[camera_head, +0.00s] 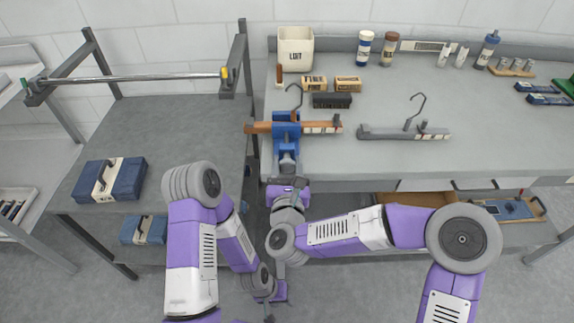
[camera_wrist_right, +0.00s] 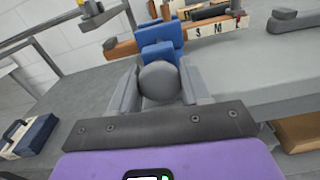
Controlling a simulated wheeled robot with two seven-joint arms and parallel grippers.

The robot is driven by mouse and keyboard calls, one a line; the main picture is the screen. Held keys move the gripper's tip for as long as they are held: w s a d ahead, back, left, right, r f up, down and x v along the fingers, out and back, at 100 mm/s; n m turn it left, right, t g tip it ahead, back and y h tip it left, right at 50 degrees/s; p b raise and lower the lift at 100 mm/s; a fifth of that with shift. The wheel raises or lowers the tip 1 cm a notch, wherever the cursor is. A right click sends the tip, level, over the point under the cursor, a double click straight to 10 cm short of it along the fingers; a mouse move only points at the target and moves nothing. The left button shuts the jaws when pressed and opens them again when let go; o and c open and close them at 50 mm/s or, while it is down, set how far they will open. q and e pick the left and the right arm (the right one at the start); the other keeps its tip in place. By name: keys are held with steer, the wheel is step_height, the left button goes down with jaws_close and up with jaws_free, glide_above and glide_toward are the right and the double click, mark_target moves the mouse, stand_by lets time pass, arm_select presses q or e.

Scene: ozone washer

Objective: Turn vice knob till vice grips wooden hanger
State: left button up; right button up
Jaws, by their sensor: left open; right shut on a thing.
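The blue vice (camera_head: 286,131) is at the bench's front edge; it also shows in the wrist view (camera_wrist_right: 160,33). The wooden hanger (camera_head: 258,128) lies crosswise at the vice's jaws, its ends sticking out on both sides; it also shows in the wrist view (camera_wrist_right: 125,48). I cannot tell whether the jaws press on it. The round grey vice knob (camera_wrist_right: 159,80) faces the wrist camera. My right gripper (camera_wrist_right: 158,92) is shut on this knob, one finger on each side. My left gripper (camera_head: 268,317) is open, low at the picture's bottom edge, away from the vice.
A grey hanger (camera_head: 385,133) lies on the bench right of the vice. Small boxes (camera_head: 332,100), a white bin (camera_head: 296,48) and bottles (camera_head: 389,48) stand behind. A metal rail (camera_head: 140,77) stands at the left, above a table with a blue case (camera_head: 128,181).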

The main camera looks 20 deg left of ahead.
steer(key=shift+m, duration=0.6)
steer(key=shift+m, duration=0.3)
steer(key=o, duration=1)
steer(key=shift+c, duration=0.2)
steer(key=v, duration=0.7)
steer(key=shift+s+p, duration=0.3)
steer(key=shift+p, duration=0.15)
steer(key=shift+d, duration=0.1)
